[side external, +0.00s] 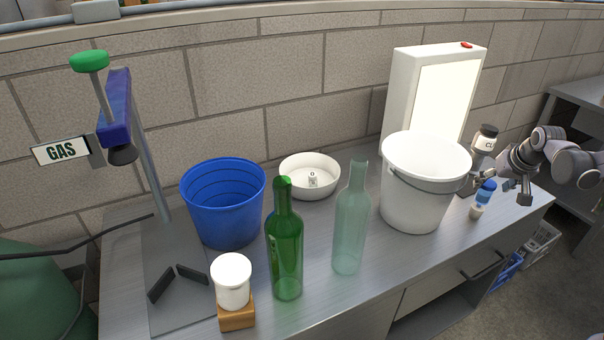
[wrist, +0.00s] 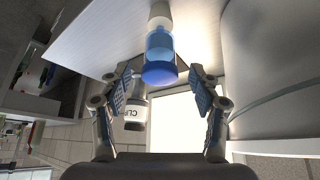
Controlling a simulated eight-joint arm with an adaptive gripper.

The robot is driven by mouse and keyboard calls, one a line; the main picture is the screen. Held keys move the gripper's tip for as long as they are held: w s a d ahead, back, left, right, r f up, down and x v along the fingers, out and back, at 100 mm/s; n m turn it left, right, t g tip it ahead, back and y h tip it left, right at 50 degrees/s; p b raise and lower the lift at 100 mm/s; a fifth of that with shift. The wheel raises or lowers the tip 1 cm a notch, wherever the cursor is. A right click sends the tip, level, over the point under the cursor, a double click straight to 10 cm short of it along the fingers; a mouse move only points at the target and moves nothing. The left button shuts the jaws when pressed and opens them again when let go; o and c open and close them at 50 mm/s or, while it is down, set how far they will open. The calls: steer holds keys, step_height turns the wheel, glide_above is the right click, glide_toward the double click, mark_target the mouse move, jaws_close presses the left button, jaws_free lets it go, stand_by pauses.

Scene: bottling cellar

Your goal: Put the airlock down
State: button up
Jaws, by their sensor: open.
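The airlock, as I take it, is a small piece with a blue cap, a clear bluish body and a cream lower end (side external: 486,192). It stands on the bench, right of the white bucket, and touches nothing of mine that I can see. In the wrist view the airlock (wrist: 159,48) shows upside down, its blue cap towards me. My gripper (side external: 522,187) is just right of it in the side view, open and empty. In the wrist view my gripper's (wrist: 160,78) fingers are spread to either side of the cap, with gaps.
The white bucket (side external: 412,200) and a dark-capped bottle marked "CL" (side external: 483,147) stand close by. A lit white panel (side external: 440,95) is behind. Green bottle (side external: 285,245), clear bottle (side external: 350,225), blue bucket (side external: 222,215) and white bowl (side external: 310,185) stand left. The bench's front edge is near.

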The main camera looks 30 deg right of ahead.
steer(key=v, duration=0.7)
steer(key=s+a+n+t+y, duration=0.1)
steer(key=s+a+n, duration=0.2)
steer(key=a, duration=0.8)
steer(key=s+a+r+n+t+y, duration=0.1)
steer(key=s+a+n, duration=0.3)
steer(key=a, duration=0.8)
steer(key=shift+a+y, duration=0.3)
steer(key=shift+y, duration=0.4)
steer(key=shift+w, duration=0.1)
